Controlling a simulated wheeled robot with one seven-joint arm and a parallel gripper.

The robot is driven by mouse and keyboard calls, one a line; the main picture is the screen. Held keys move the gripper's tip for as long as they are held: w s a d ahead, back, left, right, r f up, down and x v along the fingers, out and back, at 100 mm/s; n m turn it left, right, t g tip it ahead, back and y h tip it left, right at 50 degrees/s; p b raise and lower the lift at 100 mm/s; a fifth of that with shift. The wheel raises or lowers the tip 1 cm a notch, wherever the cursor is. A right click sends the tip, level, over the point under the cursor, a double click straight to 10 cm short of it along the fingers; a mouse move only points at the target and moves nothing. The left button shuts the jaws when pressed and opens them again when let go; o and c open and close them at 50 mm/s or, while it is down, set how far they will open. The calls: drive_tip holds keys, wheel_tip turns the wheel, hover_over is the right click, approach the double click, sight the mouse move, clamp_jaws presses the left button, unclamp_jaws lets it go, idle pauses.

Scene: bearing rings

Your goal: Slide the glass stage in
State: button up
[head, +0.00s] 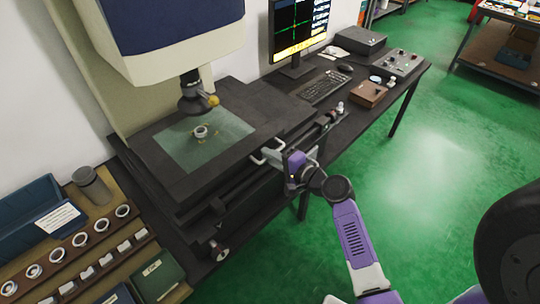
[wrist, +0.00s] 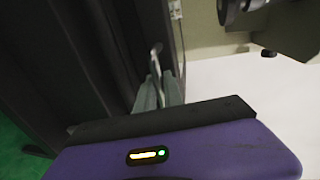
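The glass stage (head: 178,150) is a greenish pane set in a dark sliding plate under the measuring head. A metal bearing ring (head: 200,131) lies on the glass. A pale bar handle (head: 258,160) is on the stage's front side; in the wrist view the bar (wrist: 155,57) runs down between my fingertips. My gripper (head: 274,155) is at this handle, its fingers close together and seemingly shut on it. The wrist view shows the two grey fingers (wrist: 160,92) near each other; their exact contact with the bar is partly hidden.
The measuring head (head: 192,98) hangs above the glass with a yellow knob beside it. A keyboard (head: 319,87) and small boxes stand on the bench to the right. A rack with several rings (head: 80,240) is at lower left. Green floor (head: 430,160) is open at right.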

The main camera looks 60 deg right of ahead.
drive_tip(key=o, duration=0.4)
drive_tip(key=shift+a, duration=0.15)
drive_tip(key=b+v, duration=0.1)
drive_tip(key=v, duration=0.6)
drive_tip(key=shift+s+b, duration=0.3)
